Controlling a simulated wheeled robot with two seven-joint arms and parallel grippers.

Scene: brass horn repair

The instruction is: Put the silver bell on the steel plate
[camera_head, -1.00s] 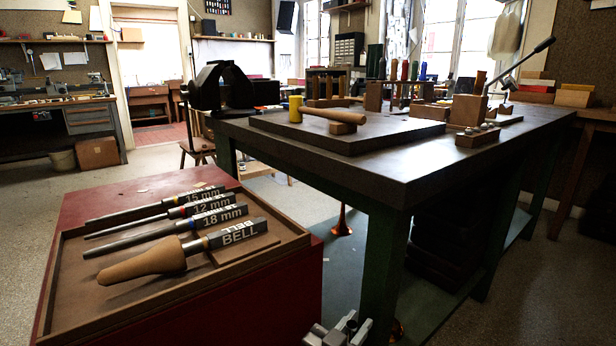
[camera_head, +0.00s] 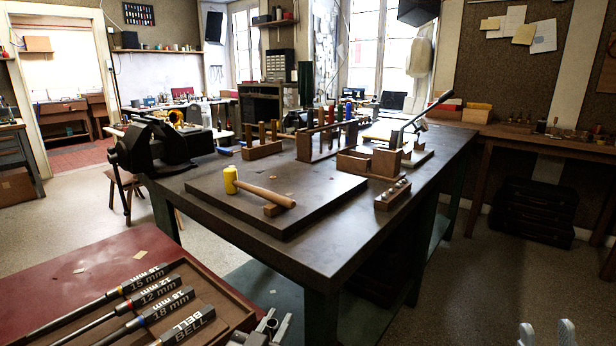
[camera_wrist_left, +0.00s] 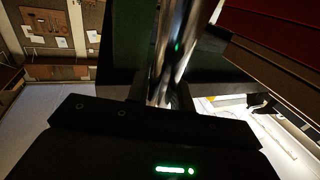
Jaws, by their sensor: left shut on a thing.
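My left gripper (camera_head: 262,328) shows at the bottom edge of the head view, beside the mandrel tray. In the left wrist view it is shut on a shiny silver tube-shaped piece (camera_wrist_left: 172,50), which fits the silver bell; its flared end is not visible. A thick dark flat slab, apparently the steel plate (camera_head: 310,196), lies on the workbench ahead.
A red cabinet (camera_head: 60,268) at lower left bears a tray of labelled mandrels (camera_head: 150,300). A black vise (camera_head: 150,145) stands at the bench's left corner. Wooden tool racks (camera_head: 325,138) and a lever tool (camera_head: 425,112) stand behind the plate.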

